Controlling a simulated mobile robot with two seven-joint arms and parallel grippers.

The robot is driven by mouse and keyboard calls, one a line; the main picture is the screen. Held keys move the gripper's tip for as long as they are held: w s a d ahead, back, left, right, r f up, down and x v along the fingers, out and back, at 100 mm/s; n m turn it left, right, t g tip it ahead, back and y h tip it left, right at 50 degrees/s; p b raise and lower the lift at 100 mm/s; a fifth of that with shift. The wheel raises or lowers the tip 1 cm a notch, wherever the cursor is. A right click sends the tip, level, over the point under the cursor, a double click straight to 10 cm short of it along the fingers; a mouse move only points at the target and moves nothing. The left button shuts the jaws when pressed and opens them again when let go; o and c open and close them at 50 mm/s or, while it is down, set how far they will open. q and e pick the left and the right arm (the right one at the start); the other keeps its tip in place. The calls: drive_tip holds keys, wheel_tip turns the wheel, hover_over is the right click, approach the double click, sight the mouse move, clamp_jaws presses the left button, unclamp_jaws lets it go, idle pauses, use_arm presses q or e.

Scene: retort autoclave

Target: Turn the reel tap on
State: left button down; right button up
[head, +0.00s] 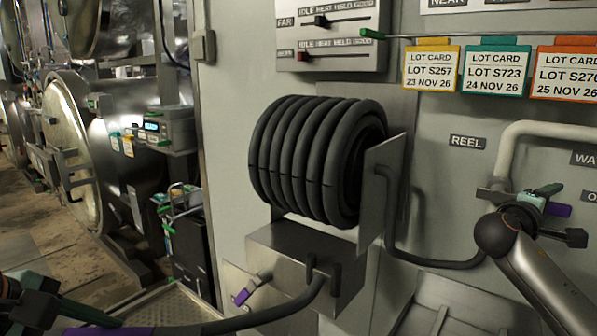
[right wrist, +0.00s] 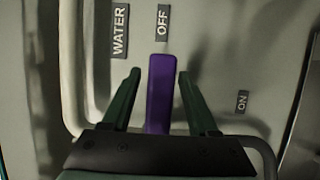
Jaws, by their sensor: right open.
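The purple tap lever (right wrist: 160,90) lies between the two green fingers of my right gripper (right wrist: 158,85) in the right wrist view, with a gap on each side. It points toward the OFF label (right wrist: 163,20); the ON label (right wrist: 242,101) is off to the right. In the head view my right gripper (head: 546,198) is at the pipe below the REEL sign, with the purple lever end (head: 557,210) showing beside it. The pivot of the tap is hidden by my gripper. My left gripper (head: 75,312) is partly in view at the bottom left; its jaw opening is unclear.
The black hose reel (head: 315,160) is on the wall, with a metal bracket plate (head: 380,190) beside it and a steel box (head: 300,258) below. A hose (head: 270,315) runs along the bottom toward the left. Lot cards (head: 492,70) hang above. A pipe (head: 545,128) bends down to the tap.

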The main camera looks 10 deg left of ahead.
drive_tip(key=shift+d, duration=0.1)
clamp_jaws()
idle(0.5)
idle(0.9)
